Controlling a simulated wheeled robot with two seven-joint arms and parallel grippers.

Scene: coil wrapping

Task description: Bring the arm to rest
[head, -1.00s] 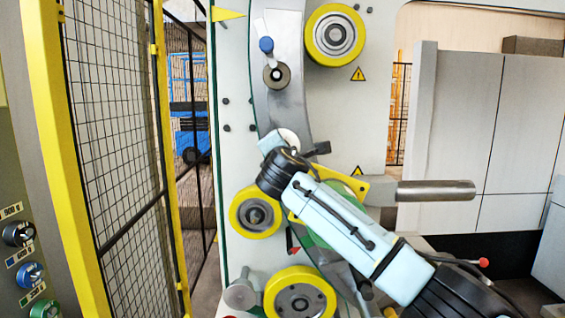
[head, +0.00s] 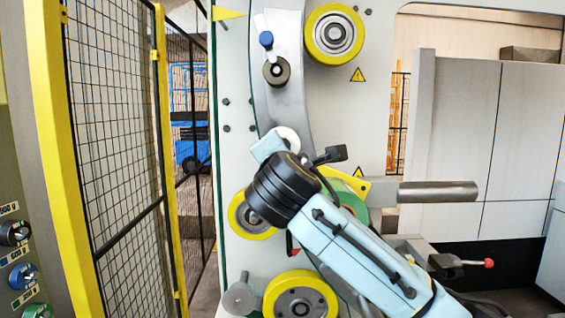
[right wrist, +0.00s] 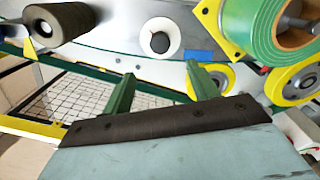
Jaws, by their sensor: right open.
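My right arm comes in from the lower right of the head view and crosses in front of the wrapping machine (head: 380,130). Its fingers cannot be made out there. In the right wrist view my right gripper (right wrist: 160,90) has two green fingers standing well apart, with nothing between them. A white roll (right wrist: 160,38) with a dark core is beyond the fingertips. A green tape roll (right wrist: 272,32) on a yellow bracket is to the right; in the head view this green roll (head: 353,207) is partly hidden behind my arm. My left gripper is not in view.
Yellow-rimmed rollers (head: 334,35) and a metal shaft (head: 438,191) project from the machine. A mesh fence (head: 112,130) with yellow posts stands left, beside a control panel (head: 18,245) with knobs. A red-tipped lever (head: 488,263) is at the lower right.

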